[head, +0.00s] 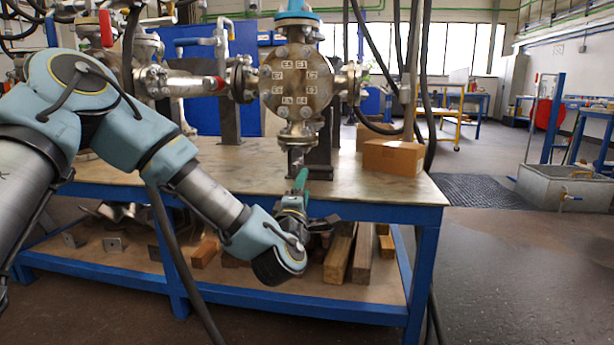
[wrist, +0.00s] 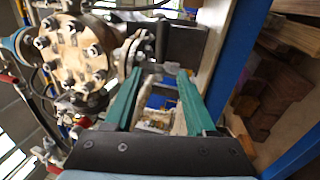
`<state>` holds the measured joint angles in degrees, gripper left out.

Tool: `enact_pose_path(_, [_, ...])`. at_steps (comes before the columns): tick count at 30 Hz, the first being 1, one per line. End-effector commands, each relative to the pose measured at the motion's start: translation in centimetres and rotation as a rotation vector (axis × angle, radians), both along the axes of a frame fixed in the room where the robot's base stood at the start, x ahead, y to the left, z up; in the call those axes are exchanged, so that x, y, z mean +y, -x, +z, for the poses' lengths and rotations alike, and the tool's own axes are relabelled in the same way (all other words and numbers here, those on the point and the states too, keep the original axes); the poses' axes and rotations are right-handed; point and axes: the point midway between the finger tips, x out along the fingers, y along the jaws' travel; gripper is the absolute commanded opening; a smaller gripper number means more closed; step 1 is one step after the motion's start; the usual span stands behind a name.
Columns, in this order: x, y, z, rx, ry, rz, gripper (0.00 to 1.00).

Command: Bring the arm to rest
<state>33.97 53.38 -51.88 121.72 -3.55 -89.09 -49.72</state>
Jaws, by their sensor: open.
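My arm (head: 211,197) reaches from the left across the front of the bench, bending down and then up at the wrist. My gripper (head: 300,180) is at the bench's front edge, its green fingers pointing up below the flanged vessel (head: 296,82). In the wrist view, my gripper (wrist: 159,74) has its two green fingers apart, with nothing held between them. The vessel (wrist: 75,55) also shows there, at the upper left, with its bolted round face. Whether the fingertips touch the pipework under the vessel cannot be told.
The blue-framed bench (head: 390,212) carries the pipework and a cardboard box (head: 393,157) at right. Wooden beams (head: 338,258) lie on its lower shelf. A dark hose (head: 170,250) hangs in front of the bench. Open floor (head: 510,270) lies to the right.

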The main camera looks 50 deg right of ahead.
Motion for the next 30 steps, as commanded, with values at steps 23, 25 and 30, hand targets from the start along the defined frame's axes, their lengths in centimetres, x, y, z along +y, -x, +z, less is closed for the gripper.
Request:
enact_pose_path(23, [1.1,0.7,-0.3,-0.001,-0.002,0.000,0.56])
enact_pose_path(25, [1.3,0.3,-0.4,-0.014,-0.024,-0.002,0.56])
enact_pose_path(30, [3.2,-3.1,-2.8,-0.131,-0.261,-0.027,0.56])
